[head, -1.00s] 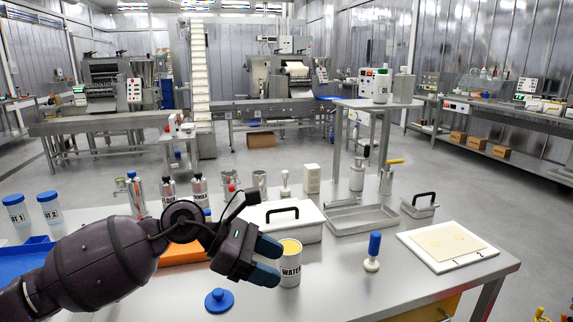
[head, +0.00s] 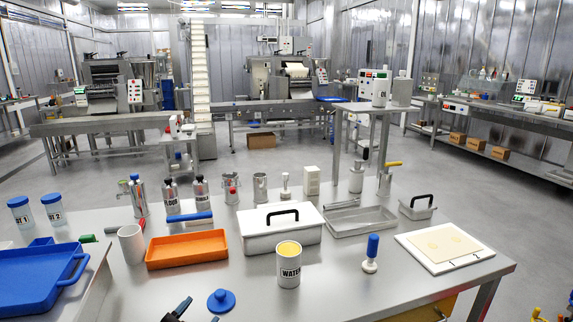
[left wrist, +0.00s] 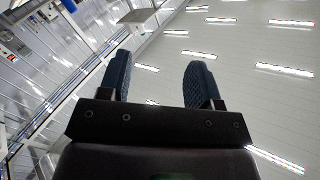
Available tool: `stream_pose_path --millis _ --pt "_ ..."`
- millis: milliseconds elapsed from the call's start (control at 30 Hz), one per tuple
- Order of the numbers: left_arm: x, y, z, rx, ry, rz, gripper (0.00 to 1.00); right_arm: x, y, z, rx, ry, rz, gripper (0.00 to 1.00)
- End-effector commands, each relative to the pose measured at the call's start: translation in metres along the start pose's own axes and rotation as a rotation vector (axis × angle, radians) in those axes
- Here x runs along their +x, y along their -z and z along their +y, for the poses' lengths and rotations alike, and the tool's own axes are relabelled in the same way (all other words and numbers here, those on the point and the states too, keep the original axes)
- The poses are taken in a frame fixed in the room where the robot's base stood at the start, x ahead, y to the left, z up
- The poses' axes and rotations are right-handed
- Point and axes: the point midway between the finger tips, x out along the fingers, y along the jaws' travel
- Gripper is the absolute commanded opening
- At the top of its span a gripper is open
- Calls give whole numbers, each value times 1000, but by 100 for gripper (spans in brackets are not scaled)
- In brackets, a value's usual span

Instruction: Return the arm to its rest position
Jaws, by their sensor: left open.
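My left gripper (left wrist: 158,78) shows in the left wrist view with its two blue-grey fingers wide apart and nothing between them. Behind the fingers I see the ceiling lights and a metal wall, so it points upward. In the head view only the dark tips of the left gripper (head: 194,313) show at the bottom edge, left of the middle, near the blue round lid (head: 221,301). The rest of the arm is out of the picture. My right gripper is in neither view.
The steel table (head: 335,290) carries a white WATER can (head: 289,272), an orange tray (head: 187,249), a white lidded box (head: 262,239), a blue-handled stamp (head: 371,254) and a white board with dough (head: 443,246). A blue tray (head: 38,278) sits at left.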

Motion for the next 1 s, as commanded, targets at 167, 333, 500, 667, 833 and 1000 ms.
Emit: stream_pose_path --millis 167,333,500,667,833,1000 --pt "-60 -64 18 -221 18 -211 58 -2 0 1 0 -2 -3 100" --pt "-122 -110 35 -361 56 -356 58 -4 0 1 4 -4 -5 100" --pt "-190 -148 53 -435 103 -499 58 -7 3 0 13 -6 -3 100" --pt "-239 -168 73 -477 120 -601 58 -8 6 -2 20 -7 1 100" --pt "-264 -177 82 -488 120 -650 58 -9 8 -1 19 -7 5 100" --pt "-267 -178 83 -488 119 -656 58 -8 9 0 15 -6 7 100"
